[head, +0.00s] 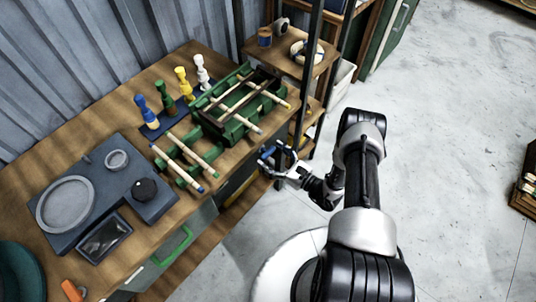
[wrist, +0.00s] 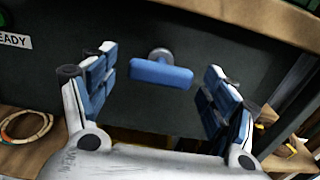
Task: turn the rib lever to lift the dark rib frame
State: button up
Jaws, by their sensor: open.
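A blue lever bar (wrist: 162,74) on a round grey hub stands out from a dark panel (wrist: 125,45) in the wrist view. It lies nearly level, tilted slightly down to the right. My gripper (wrist: 160,90) is open, with its blue-padded fingers on either side of the lever, apart from it. In the head view my gripper (head: 277,160) is at the bench's right edge, and I cannot make out the lever there. A green rack with dark bars (head: 240,100) on the bench carries pale rods; I cannot clearly separate the dark rib frame from it.
Two pale rods (head: 180,162) lie on green supports. Several coloured posts (head: 182,85) stand behind. A dark upright post (head: 305,75) rises close to my gripper. A grey fixture (head: 100,185) sits on the left of the bench (head: 60,150).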

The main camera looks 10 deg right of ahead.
jog(key=shift+x, duration=1)
jog(key=c, duration=1.1)
